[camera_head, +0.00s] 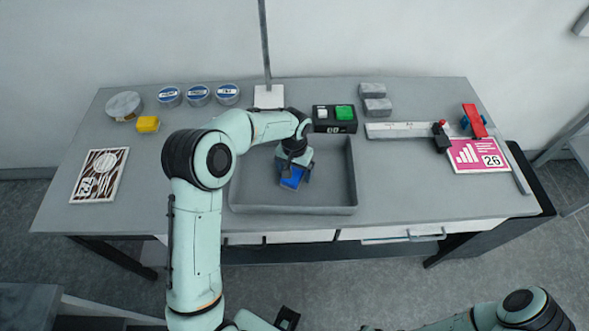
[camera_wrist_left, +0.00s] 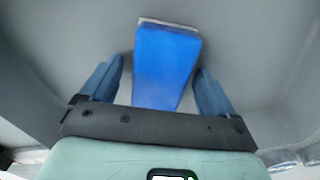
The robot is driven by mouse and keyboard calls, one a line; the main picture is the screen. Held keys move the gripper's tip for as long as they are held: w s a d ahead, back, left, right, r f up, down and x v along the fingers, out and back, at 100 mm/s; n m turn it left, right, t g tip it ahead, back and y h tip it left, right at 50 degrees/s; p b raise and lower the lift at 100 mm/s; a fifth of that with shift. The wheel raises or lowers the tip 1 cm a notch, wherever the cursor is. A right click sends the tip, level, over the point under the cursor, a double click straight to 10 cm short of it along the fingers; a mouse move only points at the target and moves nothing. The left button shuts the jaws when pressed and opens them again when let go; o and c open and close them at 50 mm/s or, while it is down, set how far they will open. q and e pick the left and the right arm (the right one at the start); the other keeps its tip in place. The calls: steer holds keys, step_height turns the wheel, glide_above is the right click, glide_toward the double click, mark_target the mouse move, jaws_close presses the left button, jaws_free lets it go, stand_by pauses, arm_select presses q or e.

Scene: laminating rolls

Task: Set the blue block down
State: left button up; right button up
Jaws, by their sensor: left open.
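The blue block (camera_head: 291,179) is inside the grey tray (camera_head: 341,208), under my left gripper (camera_head: 295,174). In the left wrist view the blue block (camera_wrist_left: 167,68) stands between the two fingers of my left gripper (camera_wrist_left: 160,85), which are apart with a gap on each side. A pale edge shows at the block's far end. The block appears to rest on the tray floor, though its underside is hidden. My right arm shows at the bottom right of the head view, but its gripper is not clearly seen.
Behind the tray is a black box with a green button (camera_head: 344,112). Round tins (camera_head: 198,95) and a yellow block (camera_head: 148,124) stand at left. A ruler-like bar (camera_head: 400,130) and a pink card (camera_head: 478,156) lie at right. The tray's right half is clear.

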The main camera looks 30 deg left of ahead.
mark_target(294, 170)
arm_select(q)
step_height(294, 170, up, 12)
steer(key=p, duration=0.1)
steer(key=shift+r, duration=0.15)
stand_by(0.7)
